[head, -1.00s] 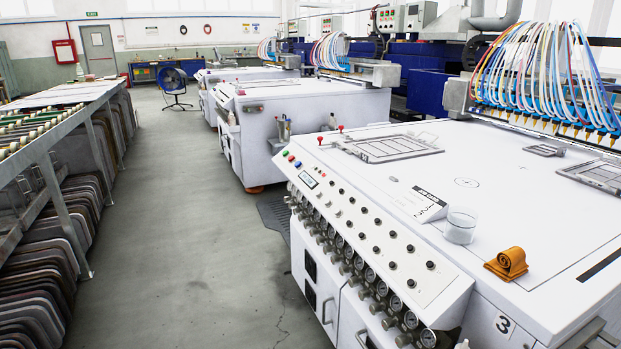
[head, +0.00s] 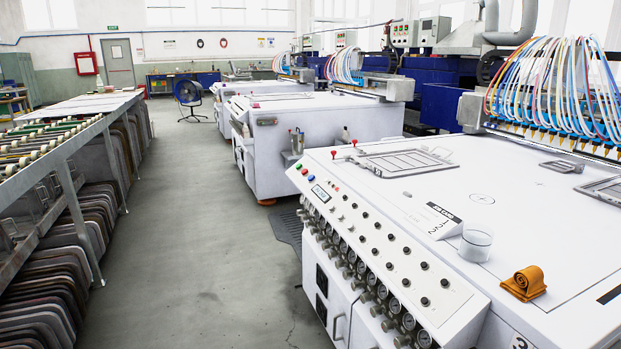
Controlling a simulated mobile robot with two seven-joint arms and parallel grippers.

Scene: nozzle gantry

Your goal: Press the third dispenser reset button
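The nearest white machine (head: 430,200) fills the right of the head view, and a partly cut-off number 3 (head: 519,343) shows at its lower front corner. Its sloped control panel (head: 452,309) faces the aisle. It carries a small display (head: 320,193), small coloured buttons (head: 304,171) at the far end, and rows of black buttons or knobs (head: 391,237). Pressure gauges (head: 380,292) line the panel's lower edge. I cannot read any label that marks a reset button. Neither of my grippers is in view.
Two similar machines (head: 300,130) stand beyond. A roller rack (head: 50,150) lines the left. The grey floor aisle (head: 210,240) between is clear.

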